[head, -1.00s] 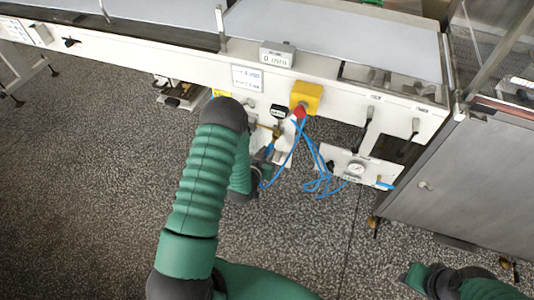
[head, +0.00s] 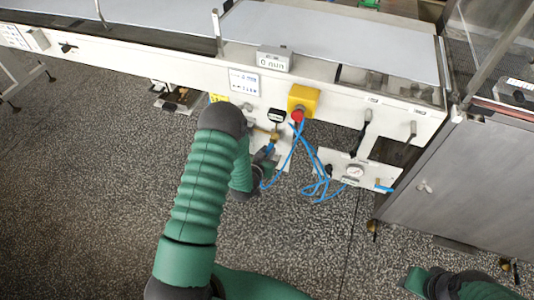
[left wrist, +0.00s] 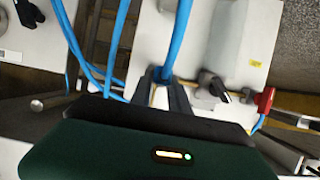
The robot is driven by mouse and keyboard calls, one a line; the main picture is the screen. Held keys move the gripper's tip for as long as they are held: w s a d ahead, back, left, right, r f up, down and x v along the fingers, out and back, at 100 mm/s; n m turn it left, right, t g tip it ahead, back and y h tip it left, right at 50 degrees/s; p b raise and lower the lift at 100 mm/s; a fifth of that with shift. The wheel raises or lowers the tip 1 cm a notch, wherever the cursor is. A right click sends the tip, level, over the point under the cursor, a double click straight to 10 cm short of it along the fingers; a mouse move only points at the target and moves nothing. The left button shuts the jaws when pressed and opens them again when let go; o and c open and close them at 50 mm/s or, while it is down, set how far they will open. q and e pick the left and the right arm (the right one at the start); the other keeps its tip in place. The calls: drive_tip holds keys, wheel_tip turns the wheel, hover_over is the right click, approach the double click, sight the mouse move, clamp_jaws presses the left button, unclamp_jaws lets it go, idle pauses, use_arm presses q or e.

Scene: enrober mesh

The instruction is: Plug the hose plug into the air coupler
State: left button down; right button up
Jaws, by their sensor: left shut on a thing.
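My left gripper (head: 264,156) is at the white machine front, partly hidden behind my own green arm. In the left wrist view its dark fingers (left wrist: 166,90) are shut around the end of the blue hose (left wrist: 180,38), where the hose plug is. The plug itself is mostly hidden between the fingers. A small brass fitting, which looks like the air coupler (head: 275,134), sits on the panel just above the gripper in the head view. I cannot tell whether plug and coupler touch. My right gripper is not in view; only part of that arm shows at lower right.
A yellow box with a red button (head: 303,98) sticks out right of the coupler. Loops of blue hose (head: 318,185) hang beside a panel with a gauge (head: 355,171). Levers (head: 362,133) stand further right. A steel cabinet (head: 455,170) bounds the right side.

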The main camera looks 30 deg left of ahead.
use_arm(q)
drive_tip(key=shift+w+a, duration=0.1)
drive_tip(key=shift+w, duration=0.35)
drive_tip(key=c, duration=1.2)
unclamp_jaws()
drive_tip(key=shift+o, duration=0.2)
drive_tip(key=p+v, duration=0.2)
drive_tip(key=v, duration=1.4)
drive_tip(key=shift+s, duration=0.4)
